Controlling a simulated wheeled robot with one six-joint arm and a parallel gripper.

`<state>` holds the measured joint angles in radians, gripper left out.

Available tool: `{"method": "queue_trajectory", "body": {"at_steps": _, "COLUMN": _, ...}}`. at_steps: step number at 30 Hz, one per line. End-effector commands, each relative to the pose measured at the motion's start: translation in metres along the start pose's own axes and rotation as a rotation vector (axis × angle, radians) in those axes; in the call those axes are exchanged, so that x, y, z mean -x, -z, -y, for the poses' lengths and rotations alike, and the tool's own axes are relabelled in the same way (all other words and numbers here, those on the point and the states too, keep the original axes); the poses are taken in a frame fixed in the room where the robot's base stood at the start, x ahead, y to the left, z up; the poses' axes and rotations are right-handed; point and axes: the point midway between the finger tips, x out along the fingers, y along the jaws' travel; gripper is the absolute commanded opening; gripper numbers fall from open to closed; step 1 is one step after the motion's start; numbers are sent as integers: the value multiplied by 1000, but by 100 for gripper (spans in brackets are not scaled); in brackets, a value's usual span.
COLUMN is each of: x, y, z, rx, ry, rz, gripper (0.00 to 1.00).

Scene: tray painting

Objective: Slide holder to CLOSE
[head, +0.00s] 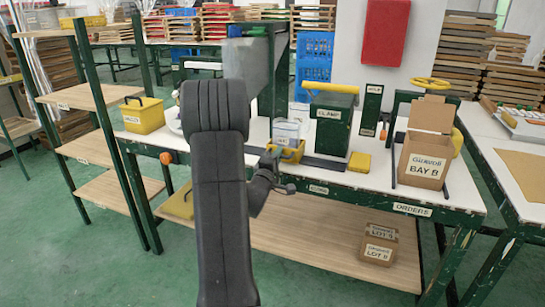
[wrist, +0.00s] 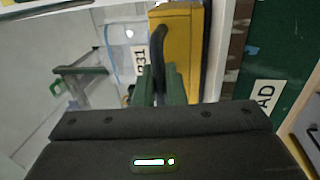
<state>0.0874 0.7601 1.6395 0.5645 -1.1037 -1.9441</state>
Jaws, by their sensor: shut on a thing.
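The yellow holder (head: 293,154) sits on the white bench, left of the green clamp box, in the head view. In the wrist view the holder (wrist: 186,55) is a yellow block with a black curved handle (wrist: 157,50). My gripper (head: 273,160) is at the holder's near left side, partly hidden by my arm. In the wrist view the green fingers of my gripper (wrist: 160,82) are shut on the handle. A clear container (head: 286,132) with a white label shows at the holder. No CLOSE marking can be read clearly.
The green clamp box (head: 331,123) with a yellow bar stands right of the holder. A yellow block (head: 359,162) and a cardboard box (head: 424,160) are further right.

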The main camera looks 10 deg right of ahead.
Motion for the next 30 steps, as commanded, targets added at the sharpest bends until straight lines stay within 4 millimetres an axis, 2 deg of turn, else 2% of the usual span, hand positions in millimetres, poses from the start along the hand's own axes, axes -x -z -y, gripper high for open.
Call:
{"method": "queue_trajectory", "body": {"at_steps": 9, "x": 2, "y": -72, "z": 4, "rx": 1, "ry": 1, "rz": 6, "gripper": 0}}
{"method": "queue_trajectory", "body": {"at_steps": 16, "x": 2, "y": -117, "z": 4, "rx": 0, "ry": 1, "rz": 6, "gripper": 0}}
{"method": "queue_trajectory", "body": {"at_steps": 24, "x": 1, "y": -144, "z": 2, "rx": 1, "ry": 2, "rz": 3, "gripper": 0}}
{"method": "queue_trajectory", "body": {"at_steps": 30, "x": 1, "y": -149, "z": 1, "rx": -1, "ry": 3, "rz": 2, "gripper": 0}}
